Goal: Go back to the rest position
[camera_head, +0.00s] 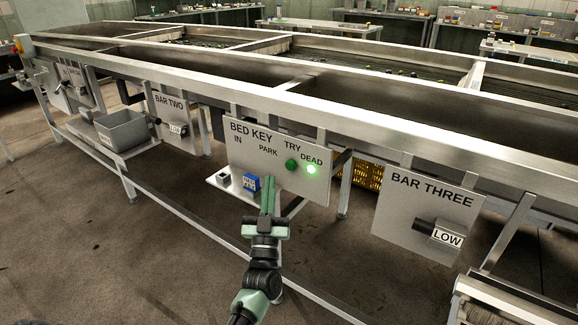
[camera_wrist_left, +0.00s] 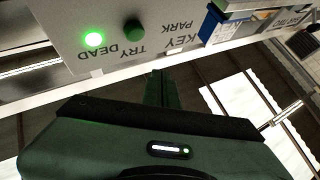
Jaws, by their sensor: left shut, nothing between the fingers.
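My left gripper (camera_head: 267,196) is shut and empty, in front of the lower part of the BED KEY panel (camera_head: 250,150). Its green fingers point up toward the panel, and they also show in the left wrist view (camera_wrist_left: 158,88). I cannot tell whether they touch anything. A blue block (camera_head: 251,182) sits just left of the fingertips on the small shelf under the panel. The green DEAD lamp (camera_head: 311,169) is lit, and a dark green TRY button (camera_head: 291,164) is beside it. My right gripper is not in view.
The long steel sizer frame (camera_head: 330,110) runs across the view behind the panel. The BAR THREE panel (camera_head: 420,205) with its LOW handle (camera_head: 446,237) is at right. A grey bin (camera_head: 122,130) stands at left. A lower rail (camera_head: 215,225) crosses behind my arm. Floor in front is open.

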